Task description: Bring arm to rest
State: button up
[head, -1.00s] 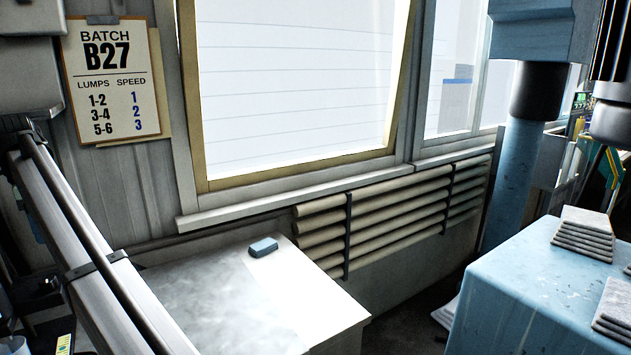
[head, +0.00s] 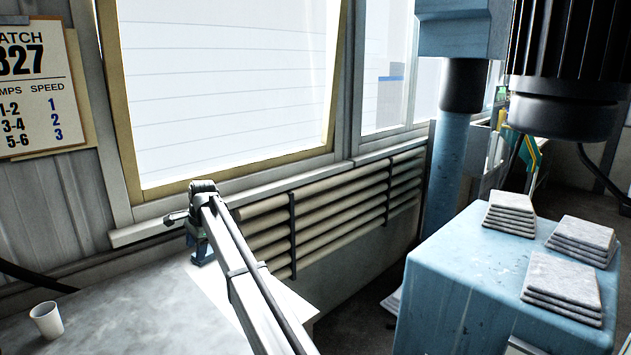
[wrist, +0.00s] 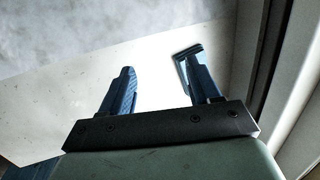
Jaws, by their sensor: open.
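My gripper (head: 202,254) is over the pale bench (head: 120,325) below the window, pointing down, with my arm running from it toward the lower right in the head view. In the wrist view, its two blue fingers (wrist: 157,72) are apart with nothing between them. A small blue block (wrist: 187,50) shows in the wrist view at the right finger, partly hidden by it. I cannot tell whether they touch. In the head view the block is not clearly visible, as my gripper covers that part of the bench.
A white cup (head: 46,320) stands on the bench at the left. A ribbed radiator (head: 340,215) runs under the window. At the right, a blue table (head: 450,270) bears stacks of grey tiles (head: 562,285), with a dark cylindrical machine head (head: 565,115) above. The batch sign (head: 35,85) hangs at left.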

jog(key=w+d+f+m+t, duration=0.1)
jog(key=w+d+f, duration=0.3)
jog(key=d, duration=0.8)
jog(key=w+d+f+m+t, duration=0.1)
jog(key=w+d+f, duration=0.35)
jog(key=d, duration=0.65)
jog(key=w+d+f+m+t, duration=0.1)
jog(key=w+d+f, duration=0.3)
jog(key=d, duration=0.8)
jog(key=s+d+f, duration=0.3)
jog(key=d+f, duration=0.3)
jog(key=f, duration=0.2)
jog(key=s+d+f+n+g+h, duration=0.1)
jog(key=s+d+f+n+g, duration=0.2)
jog(key=s+f, duration=1.15)
jog(key=s+d+f+n+g+h, duration=0.1)
jog(key=s+d+f+n+g, duration=0.25)
jog(key=s+f, duration=1.15)
jog(key=s+d+f+n+g, duration=0.1)
jog(key=s+d+f, duration=0.1)
jog(key=s, duration=1.1)
jog(key=s+d+f+n+g, duration=0.2)
jog(key=s+d, duration=0.1)
jog(key=s, duration=1)
jog(key=s+d+f+n+g+h, duration=0.1)
jog(key=s+d+f+n, duration=0.1)
jog(key=s, duration=1.2)
jog(key=shift+d+f+g, duration=0.35)
jog(key=shift+d, duration=0.4)
